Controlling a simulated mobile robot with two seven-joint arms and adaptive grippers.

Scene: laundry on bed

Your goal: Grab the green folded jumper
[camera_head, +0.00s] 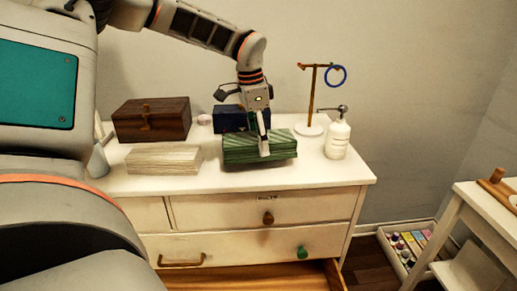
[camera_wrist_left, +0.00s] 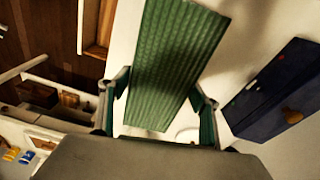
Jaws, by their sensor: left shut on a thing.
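The green folded jumper (camera_head: 240,150) lies on the white dresser top, in front of a dark blue box. My left gripper (camera_head: 264,147) comes down on it from above, with a fingertip against its front side. In the left wrist view the jumper (camera_wrist_left: 175,60) is a ribbed green slab running between the two fingers of my left gripper (camera_wrist_left: 158,108). The gripper is shut on the jumper. I cannot tell whether the jumper is lifted off the top. My right gripper is not in view.
The blue box (camera_head: 228,119) stands close behind. A cream folded cloth (camera_head: 163,160) and a wooden box (camera_head: 151,121) are to the left. A white pump bottle (camera_head: 338,138) and a stand (camera_head: 312,100) with a blue ring are to the right. The lowest drawer (camera_head: 250,277) is open.

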